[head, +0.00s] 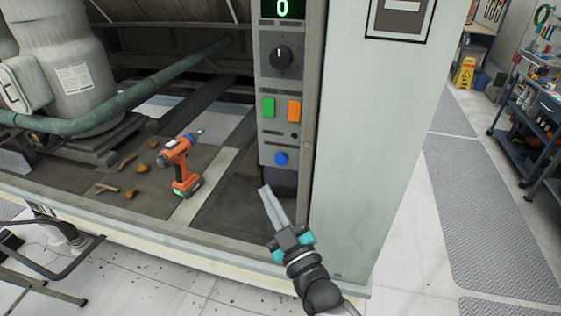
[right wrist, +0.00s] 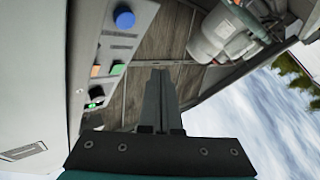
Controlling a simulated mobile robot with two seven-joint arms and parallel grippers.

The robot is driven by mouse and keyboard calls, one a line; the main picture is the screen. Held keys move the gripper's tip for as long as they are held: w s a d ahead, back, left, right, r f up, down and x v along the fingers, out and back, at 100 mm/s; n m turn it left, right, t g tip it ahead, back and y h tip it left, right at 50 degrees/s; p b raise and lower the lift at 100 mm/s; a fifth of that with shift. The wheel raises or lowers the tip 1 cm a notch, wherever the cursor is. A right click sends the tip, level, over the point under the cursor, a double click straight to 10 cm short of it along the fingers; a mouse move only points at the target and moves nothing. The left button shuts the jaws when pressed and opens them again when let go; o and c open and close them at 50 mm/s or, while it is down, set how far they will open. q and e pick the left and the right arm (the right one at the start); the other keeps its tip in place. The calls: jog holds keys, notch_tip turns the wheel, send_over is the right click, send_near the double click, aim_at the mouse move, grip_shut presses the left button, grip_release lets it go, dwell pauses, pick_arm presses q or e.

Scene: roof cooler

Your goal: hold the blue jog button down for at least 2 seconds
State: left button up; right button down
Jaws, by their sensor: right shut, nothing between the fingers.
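The blue jog button (head: 281,159) is a round knob low on a grey control panel (head: 262,90), under a green and an orange button. In the right wrist view the blue button (right wrist: 124,17) shows at the upper left, unobstructed. My right gripper (head: 264,188) is shut and empty. Its fingertips are a little below and left of the blue button in the head view, apart from it. In the right wrist view the fingers (right wrist: 160,72) point inward, to the right of the panel. My left gripper is not in view.
The green button (head: 269,107), orange button (head: 294,111) and black dial (head: 280,57) sit above the blue one. An orange drill (head: 180,165) stands on the cooler floor to the left, near small brown debris. A pale cabinet wall (head: 370,140) stands right of the panel.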

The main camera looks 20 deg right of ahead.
aim_at(281, 159)
jog(key=w+d+b, duration=0.3)
jog(key=w+d, duration=0.1)
jog(key=w, duration=0.2)
jog(key=shift+w+d, duration=0.2)
jog(key=shift+w+d, duration=0.1)
jog(key=shift+w, duration=0.05)
dwell(1.9)
jog(key=shift+w+d, duration=0.1)
jog(key=shift+w, duration=0.1)
